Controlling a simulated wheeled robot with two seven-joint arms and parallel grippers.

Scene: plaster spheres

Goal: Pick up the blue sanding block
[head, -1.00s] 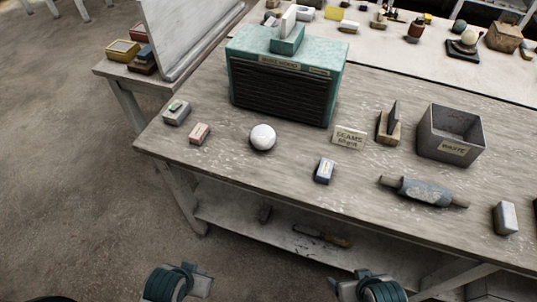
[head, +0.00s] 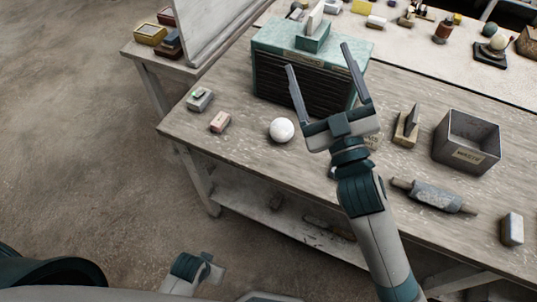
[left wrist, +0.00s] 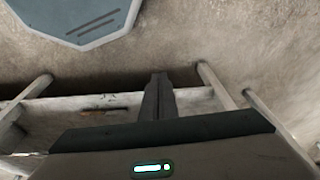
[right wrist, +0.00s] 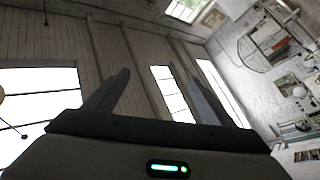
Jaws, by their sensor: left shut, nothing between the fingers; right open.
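The blue sanding block (head: 333,172) lies on the workbench, almost wholly hidden behind my right wrist in the head view; only a small pale edge shows to the left of the wrist. My right gripper (head: 318,57) is raised over the bench, open and empty, its fingers pointing up and away. In the right wrist view the gripper (right wrist: 160,78) spreads against the walls and windows, with no block in sight. My left gripper (head: 207,268) is low in front of the bench, away from the block. In the left wrist view its fingers (left wrist: 158,80) are shut and empty.
On the bench (head: 250,165) are a white sphere (head: 281,130), a pink block (head: 220,121), a grey block (head: 200,99), a teal heater-like box (head: 270,45), a waste bin (head: 466,140), a roller (head: 432,195) and a pale bluish block (head: 512,229). A lower shelf holds tools.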

